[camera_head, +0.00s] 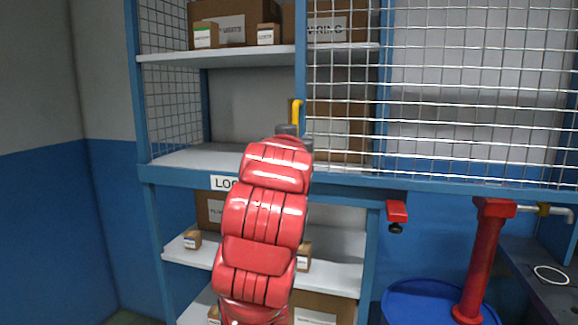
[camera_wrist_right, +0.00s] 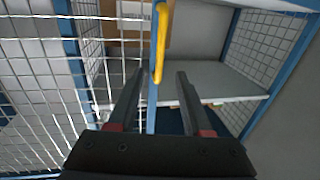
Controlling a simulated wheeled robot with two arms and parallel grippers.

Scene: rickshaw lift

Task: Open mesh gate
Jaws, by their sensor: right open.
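The mesh gate (camera_head: 440,95) is a wire grid in a blue frame, filling the upper right of the head view. Its blue edge post carries a yellow handle (camera_head: 296,114). Left of that post the shelf front is uncovered. My right gripper (camera_head: 293,133) is at the handle, largely hidden behind my red arm. In the right wrist view the gripper (camera_wrist_right: 160,76) is open, with the yellow handle (camera_wrist_right: 162,40) and the blue post seen between its fingers. Contact with the handle cannot be told. The mesh (camera_wrist_right: 40,85) is on the left there. My left gripper is out of view.
Shelves (camera_head: 180,160) behind the gate hold cardboard boxes (camera_head: 232,25). Below are more shelves with boxes. A red part with a black knob (camera_head: 397,212) sits under the rail. A blue drum (camera_head: 405,300) with a red post (camera_head: 482,260) stands at lower right, beside a dark bench (camera_head: 545,285).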

